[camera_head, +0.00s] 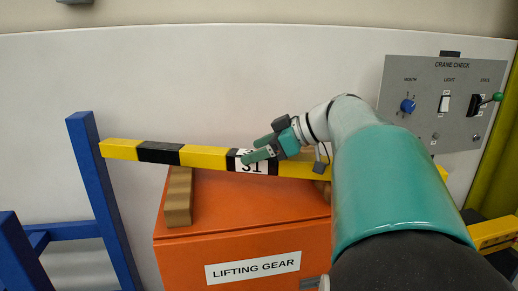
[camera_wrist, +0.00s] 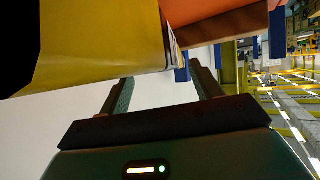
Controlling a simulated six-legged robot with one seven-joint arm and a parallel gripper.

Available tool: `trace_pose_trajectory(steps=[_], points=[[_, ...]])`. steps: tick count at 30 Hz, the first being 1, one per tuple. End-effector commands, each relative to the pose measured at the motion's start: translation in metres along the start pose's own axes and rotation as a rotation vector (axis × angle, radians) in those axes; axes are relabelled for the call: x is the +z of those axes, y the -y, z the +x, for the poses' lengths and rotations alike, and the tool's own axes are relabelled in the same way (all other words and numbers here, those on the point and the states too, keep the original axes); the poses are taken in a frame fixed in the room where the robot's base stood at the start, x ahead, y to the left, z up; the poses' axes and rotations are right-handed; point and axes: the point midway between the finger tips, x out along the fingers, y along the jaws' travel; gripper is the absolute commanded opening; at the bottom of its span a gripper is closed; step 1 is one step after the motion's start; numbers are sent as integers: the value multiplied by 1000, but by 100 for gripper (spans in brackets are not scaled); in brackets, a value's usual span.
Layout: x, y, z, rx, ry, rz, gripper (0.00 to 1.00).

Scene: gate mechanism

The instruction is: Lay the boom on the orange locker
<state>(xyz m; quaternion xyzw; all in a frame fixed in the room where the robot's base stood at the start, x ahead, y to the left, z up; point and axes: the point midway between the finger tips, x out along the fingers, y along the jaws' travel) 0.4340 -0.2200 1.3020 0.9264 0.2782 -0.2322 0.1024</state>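The boom (camera_head: 205,157) is a long yellow-and-black bar with a white label in its middle. It runs across above the orange locker (camera_head: 255,240), nearly level, its left end close to a blue post. Its lower edge meets the top of a wooden block (camera_head: 178,197) on the locker; I cannot tell whether it rests there. My gripper (camera_head: 258,149) is at the label, its two fingers apart, with no clear grip on the bar. In the wrist view the boom's yellow face (camera_wrist: 95,45) is large beyond the spread fingertips (camera_wrist: 162,82). My arm hides part of the boom's right side.
A blue frame (camera_head: 100,200) stands left of the locker. A grey panel (camera_head: 445,105) marked CRANE CHECK, with a blue knob, a switch and a green-tipped lever, is on the white wall at right. A yellow part (camera_head: 492,232) is at the lower right.

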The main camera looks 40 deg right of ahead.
Motion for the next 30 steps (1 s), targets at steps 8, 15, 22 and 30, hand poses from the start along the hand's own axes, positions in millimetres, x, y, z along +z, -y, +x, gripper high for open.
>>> trace_pose_trajectory(steps=[8, 15, 22, 30], points=[[-1, 0, -9, 2, -1, -2, 64], [-1, 0, -54, 4, 0, -2, 64], [0, 0, -100, 4, 1, -1, 64], [-1, 0, -121, 1, 0, -1, 64]])
